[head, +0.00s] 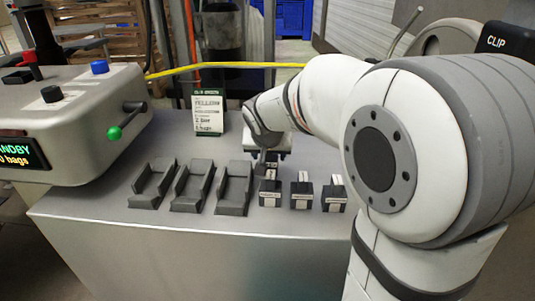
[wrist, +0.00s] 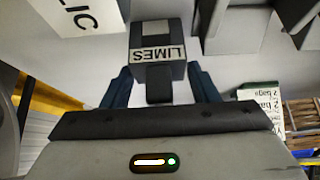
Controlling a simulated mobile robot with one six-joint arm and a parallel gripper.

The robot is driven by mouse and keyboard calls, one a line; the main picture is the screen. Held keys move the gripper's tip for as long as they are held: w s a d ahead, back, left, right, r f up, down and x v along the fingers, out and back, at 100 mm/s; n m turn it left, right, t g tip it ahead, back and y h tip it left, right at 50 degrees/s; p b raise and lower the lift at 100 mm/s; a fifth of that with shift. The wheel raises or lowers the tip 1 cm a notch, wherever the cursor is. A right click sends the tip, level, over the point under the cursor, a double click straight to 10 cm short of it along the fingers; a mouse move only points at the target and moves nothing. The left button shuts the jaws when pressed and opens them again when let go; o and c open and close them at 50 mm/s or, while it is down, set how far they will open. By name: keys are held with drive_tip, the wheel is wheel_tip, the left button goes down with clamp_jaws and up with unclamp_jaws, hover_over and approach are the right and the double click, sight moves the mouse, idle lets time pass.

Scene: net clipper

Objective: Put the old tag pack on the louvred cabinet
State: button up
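Three small dark tag packs with white labels stand in a row on the steel worktop: a left one (head: 269,194), a middle one (head: 301,192) and a right one (head: 334,194). My gripper (head: 267,168) points down at the left pack. In the wrist view a pack labelled LIMES (wrist: 158,45) lies between the two dark blue fingers of my gripper (wrist: 160,75). The fingers flank it closely; whether they press on it I cannot tell. Which pack is the old one does not show. I cannot make out a louvred cabinet.
Three empty dark cradles, (head: 153,184), (head: 192,186) and (head: 234,188), stand left of the packs. A printed sign (head: 208,113) stands behind. A grey machine (head: 80,110) with a STANDBY display and green-knobbed lever is at left. The worktop's front strip (head: 180,228) is clear.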

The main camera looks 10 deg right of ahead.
drive_tip(key=shift+o, duration=1.2)
drive_tip(key=shift+r, duration=0.1)
drive_tip(key=shift+s+r+p, duration=0.1)
drive_tip(key=shift+r+p, duration=0.2)
drive_tip(key=p+v, duration=0.3)
drive_tip(key=v, duration=0.8)
drive_tip(key=shift+s+r+p, duration=0.15)
drive_tip(key=shift+s+p, duration=0.05)
drive_tip(key=shift+p, duration=0.15)
drive_tip(key=shift+a, duration=0.1)
